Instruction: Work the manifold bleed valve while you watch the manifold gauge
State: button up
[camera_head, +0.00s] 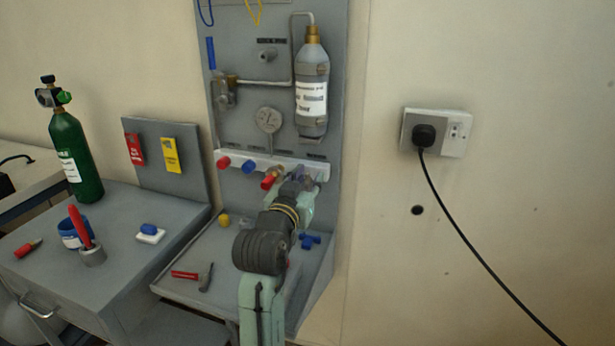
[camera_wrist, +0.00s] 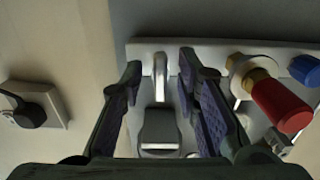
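The manifold gauge (camera_head: 269,120) is a grey round dial on the upright panel above the white manifold bar (camera_head: 315,166). Its reading is too small to make out. The bar carries red and blue knobs and a red-handled brass valve (camera_head: 270,180). In the wrist view this red handle (camera_wrist: 281,105) is right of my fingers. My gripper (camera_wrist: 160,85) is open at the bar's right end. A grey lever-like fitting (camera_wrist: 158,128), perhaps the bleed valve, shows between the fingers, with visible gaps either side. In the head view my gripper (camera_head: 297,181) hides this fitting.
A grey cylinder (camera_head: 312,92) hangs above the bar. A blue part (camera_head: 310,241) and a red-handled tool (camera_head: 185,275) lie on the shelf below. A green bottle (camera_head: 76,158) stands on the left bench. A wall plug (camera_head: 425,135) is at right.

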grip_shut()
dwell(0.4)
